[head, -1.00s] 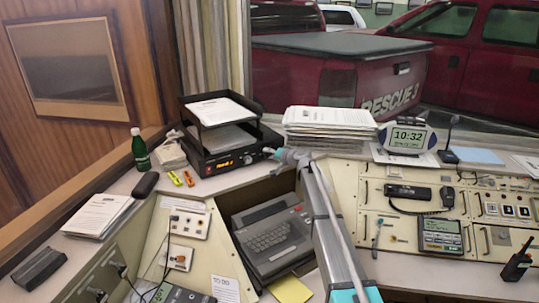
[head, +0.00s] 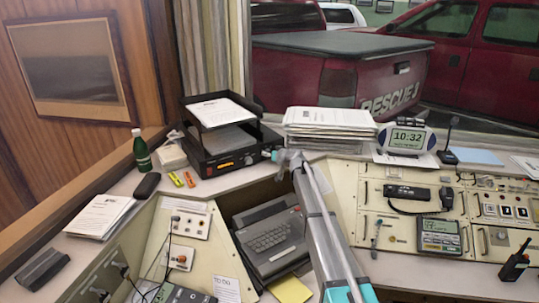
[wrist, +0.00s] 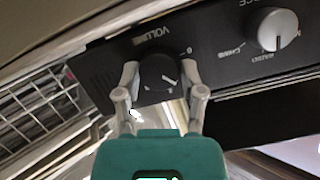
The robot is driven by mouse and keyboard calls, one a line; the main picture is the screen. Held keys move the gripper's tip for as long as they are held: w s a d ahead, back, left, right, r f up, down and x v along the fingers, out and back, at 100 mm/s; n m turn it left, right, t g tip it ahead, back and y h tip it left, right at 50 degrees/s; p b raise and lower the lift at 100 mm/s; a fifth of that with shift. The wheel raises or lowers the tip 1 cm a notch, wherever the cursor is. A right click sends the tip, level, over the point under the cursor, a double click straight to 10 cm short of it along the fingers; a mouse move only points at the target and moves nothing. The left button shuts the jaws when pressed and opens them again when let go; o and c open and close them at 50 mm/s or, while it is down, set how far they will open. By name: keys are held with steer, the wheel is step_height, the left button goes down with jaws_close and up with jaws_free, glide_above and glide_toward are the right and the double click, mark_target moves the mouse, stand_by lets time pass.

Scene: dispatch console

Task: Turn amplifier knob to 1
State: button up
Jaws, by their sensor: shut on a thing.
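The amplifier (head: 225,158) is a black box under a paper tray at the back left of the desk. In the wrist view its black volume knob (wrist: 157,68) sits below the upside-down word VOLUME, with a 0 mark to its right. A white pointer line on the knob points to the lower right. My gripper (wrist: 159,78) is closed around the knob, one grey finger on each side. In the head view my gripper (head: 272,155) is at the right end of the amplifier's front. The knob is hidden there, and I cannot read which number the pointer meets.
A silver source knob (wrist: 274,28) is on the same panel, to the right in the wrist view. A paper stack (head: 330,130) stands right of the amplifier. A green bottle (head: 141,150) and highlighters (head: 182,179) are to its left. A typewriter-like keyboard unit (head: 270,238) is below.

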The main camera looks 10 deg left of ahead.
steer(key=shift+n+t+h, duration=0.3)
steer(key=shift+n, duration=0.4)
steer(key=o, duration=1.2)
steer(key=shift+c, duration=0.2)
